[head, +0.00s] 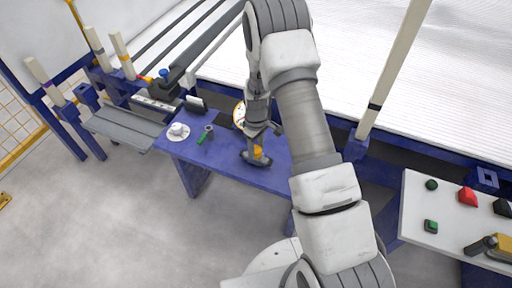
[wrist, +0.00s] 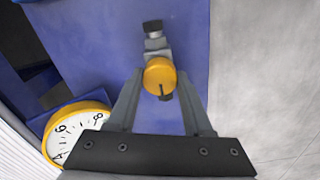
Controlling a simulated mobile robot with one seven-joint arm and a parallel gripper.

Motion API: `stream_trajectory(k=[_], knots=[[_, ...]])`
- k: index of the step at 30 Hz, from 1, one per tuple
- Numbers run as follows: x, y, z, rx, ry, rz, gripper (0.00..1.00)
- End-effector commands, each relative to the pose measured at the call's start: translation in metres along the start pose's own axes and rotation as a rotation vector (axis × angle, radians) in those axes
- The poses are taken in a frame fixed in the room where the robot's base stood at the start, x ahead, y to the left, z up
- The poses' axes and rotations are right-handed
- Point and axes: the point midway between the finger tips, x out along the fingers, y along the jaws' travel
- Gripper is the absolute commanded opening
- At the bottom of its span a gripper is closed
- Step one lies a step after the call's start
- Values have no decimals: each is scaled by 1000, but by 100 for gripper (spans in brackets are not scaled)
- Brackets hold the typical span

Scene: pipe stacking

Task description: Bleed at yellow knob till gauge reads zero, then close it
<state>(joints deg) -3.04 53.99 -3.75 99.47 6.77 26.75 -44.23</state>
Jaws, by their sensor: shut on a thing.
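The yellow knob (wrist: 160,76) is round, with a dark mark on its lower face, and sits between the fingertips of my gripper (wrist: 161,84). My gripper is shut on it. In the head view the knob (head: 258,151) shows on a dark fitting (head: 256,161) on the blue bench. The round gauge (wrist: 78,137) has a white face and yellow rim, at lower left in the wrist view. Some large digits show; my gripper's dark body covers part of its face, and I cannot make out the reading. The gauge (head: 239,116) is partly hidden behind my arm in the head view.
The blue bench (head: 190,158) also carries a white saucer with a small white piece (head: 178,131) and a green-handled part (head: 205,135). Pale pipes stand upright behind.

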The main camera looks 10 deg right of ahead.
Motion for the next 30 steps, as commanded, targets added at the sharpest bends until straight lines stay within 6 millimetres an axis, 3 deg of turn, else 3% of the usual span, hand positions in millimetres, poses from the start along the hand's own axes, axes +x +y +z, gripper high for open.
stream_trajectory(k=[1, 3, 16, 30], knots=[[0, 0, 0, 0, 0, 0, 12], [0, 0, 0, 0, 0, 0, 0], [0, 0, 0, 82, -1, 0, 0], [-1, 0, 0, 479, -1, 0, 0]])
